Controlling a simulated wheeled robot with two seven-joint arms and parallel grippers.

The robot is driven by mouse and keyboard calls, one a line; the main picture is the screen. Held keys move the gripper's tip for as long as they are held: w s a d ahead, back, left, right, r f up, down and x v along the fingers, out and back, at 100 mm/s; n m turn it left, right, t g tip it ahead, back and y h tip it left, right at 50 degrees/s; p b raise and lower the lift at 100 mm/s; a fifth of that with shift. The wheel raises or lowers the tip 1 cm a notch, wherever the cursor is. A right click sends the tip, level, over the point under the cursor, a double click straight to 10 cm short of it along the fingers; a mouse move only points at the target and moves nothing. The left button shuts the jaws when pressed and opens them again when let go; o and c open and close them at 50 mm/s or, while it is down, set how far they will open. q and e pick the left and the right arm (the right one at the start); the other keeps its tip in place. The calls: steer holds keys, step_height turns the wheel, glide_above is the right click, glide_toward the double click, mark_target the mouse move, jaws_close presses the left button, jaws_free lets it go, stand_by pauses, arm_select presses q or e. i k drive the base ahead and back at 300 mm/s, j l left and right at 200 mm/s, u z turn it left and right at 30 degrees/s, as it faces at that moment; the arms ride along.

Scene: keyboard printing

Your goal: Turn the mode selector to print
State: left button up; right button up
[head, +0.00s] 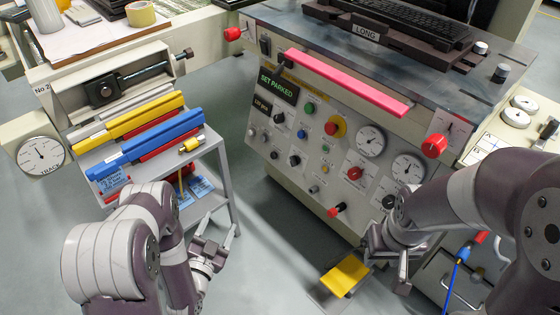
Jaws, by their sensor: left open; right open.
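The mode selector is on or among the controls of the cream control panel (262,146), but its label is too small to read. Candidates are a black knob (279,118), another black knob (294,160) and a red round knob (355,173). A display (278,85) on the panel reads "SET PARKED". My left gripper (218,236) is open and empty, low between the grey cart and the panel, apart from both. My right gripper (384,262) is open in front of the panel's lower right, near a yellow pedal (345,276); its arm hides part of that panel corner.
A pink bar (345,82) runs along the panel's top edge. Red knobs (434,146) and (337,210) stick out. The grey cart (222,165) at left carries yellow, blue and red bars. A keyboard (425,25) sits on the machine top. Floor between cart and panel is free.

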mark_target(295, 160)
steer(key=i+j+z, duration=0.1)
steer(key=z, duration=0.35)
steer(key=j+z, duration=0.3)
steer(key=z, duration=0.15)
steer(key=j+z, duration=0.2)
steer(key=z, duration=0.25)
